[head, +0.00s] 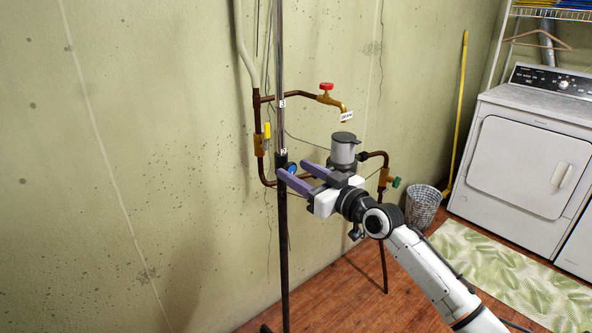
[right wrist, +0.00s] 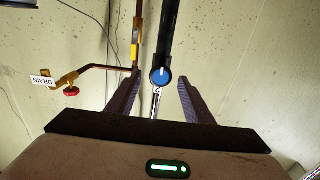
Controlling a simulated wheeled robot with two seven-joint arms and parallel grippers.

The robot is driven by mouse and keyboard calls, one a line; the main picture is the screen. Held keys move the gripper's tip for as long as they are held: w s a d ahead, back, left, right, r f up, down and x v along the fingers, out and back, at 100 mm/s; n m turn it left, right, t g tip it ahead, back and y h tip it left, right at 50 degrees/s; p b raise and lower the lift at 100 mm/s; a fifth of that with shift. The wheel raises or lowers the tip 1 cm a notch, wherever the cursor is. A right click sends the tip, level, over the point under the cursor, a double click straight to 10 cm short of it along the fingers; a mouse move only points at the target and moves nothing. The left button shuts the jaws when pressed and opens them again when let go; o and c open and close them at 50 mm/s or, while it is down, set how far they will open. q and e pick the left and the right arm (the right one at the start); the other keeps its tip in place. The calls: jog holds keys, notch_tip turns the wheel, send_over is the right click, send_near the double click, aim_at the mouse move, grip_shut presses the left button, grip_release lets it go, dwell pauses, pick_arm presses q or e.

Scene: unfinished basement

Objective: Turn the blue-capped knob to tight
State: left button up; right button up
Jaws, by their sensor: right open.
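The blue-capped knob (right wrist: 160,75) sits on a dark vertical pole (right wrist: 170,30). It shows in the right wrist view between and beyond the fingers, with a white pointer mark on its face. In the head view the knob (head: 292,169) is a small blue spot beside the fingertips, partly hidden by them. My right gripper (head: 293,179) is open, its two purple fingers reaching left toward the knob. In the right wrist view the right gripper (right wrist: 158,82) has a finger on each side of the knob, with gaps to both. My left gripper is not in view.
Copper pipes carry a red-handled drain valve (head: 326,88), a yellow-handled valve (head: 266,138) and a green-handled valve (head: 396,182) close around the pole. A wire basket (head: 422,207), a yellow broom handle (head: 458,105) and a white dryer (head: 530,150) stand to the right.

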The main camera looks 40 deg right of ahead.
jog(key=shift+w+a, duration=0.1)
jog(key=shift+w, duration=0.45)
jog(key=c, duration=1)
